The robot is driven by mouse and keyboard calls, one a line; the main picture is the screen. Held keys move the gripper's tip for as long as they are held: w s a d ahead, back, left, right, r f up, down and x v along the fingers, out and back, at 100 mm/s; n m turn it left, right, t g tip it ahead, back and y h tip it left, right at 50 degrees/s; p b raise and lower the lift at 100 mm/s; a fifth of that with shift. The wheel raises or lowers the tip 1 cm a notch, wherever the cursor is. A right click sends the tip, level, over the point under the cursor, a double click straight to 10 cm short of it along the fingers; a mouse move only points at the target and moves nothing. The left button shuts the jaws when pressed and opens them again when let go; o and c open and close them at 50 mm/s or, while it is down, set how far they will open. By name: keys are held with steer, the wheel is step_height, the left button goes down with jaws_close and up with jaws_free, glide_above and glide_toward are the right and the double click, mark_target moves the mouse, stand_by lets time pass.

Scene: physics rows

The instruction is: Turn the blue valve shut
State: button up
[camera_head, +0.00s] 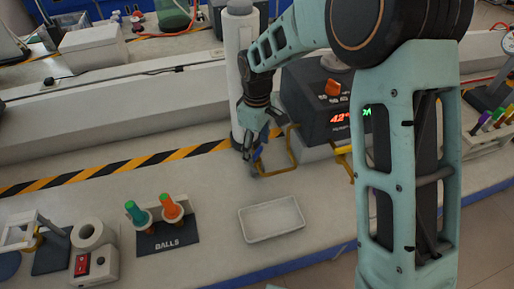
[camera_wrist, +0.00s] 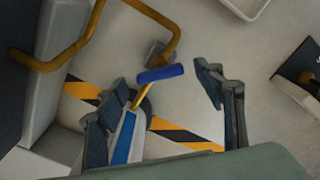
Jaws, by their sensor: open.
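The blue valve handle (camera_wrist: 160,74) sits on a yellow pipe in the wrist view, between and a little beyond my fingertips. In the head view the blue valve (camera_head: 257,153) shows small beside my fingers, partly hidden by them. My gripper (camera_head: 253,145) points down at it and is open. In the wrist view the two fingers of my gripper (camera_wrist: 172,85) stand apart with nothing between their pads that I can see them touch. The yellow pipe (camera_head: 291,150) bends from the dark box to a grey foot on the bench.
A dark box with a red display (camera_head: 308,106) stands right of my gripper. A white tray (camera_head: 272,219) lies in front. A white column (camera_head: 238,60) rises behind my gripper. Bench between is clear.

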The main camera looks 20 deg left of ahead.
steer(key=shift+f, duration=0.35)
steer(key=shift+c, duration=0.6)
steer(key=c, duration=1)
steer(key=shift+c, duration=0.2)
steer(key=shift+m, duration=0.3)
steer(key=m+b, duration=0.1)
steer(key=m, duration=0.3)
steer(key=shift+b, duration=0.3)
steer(key=shift+m+b, duration=0.35)
steer(key=shift+m, duration=2.15)
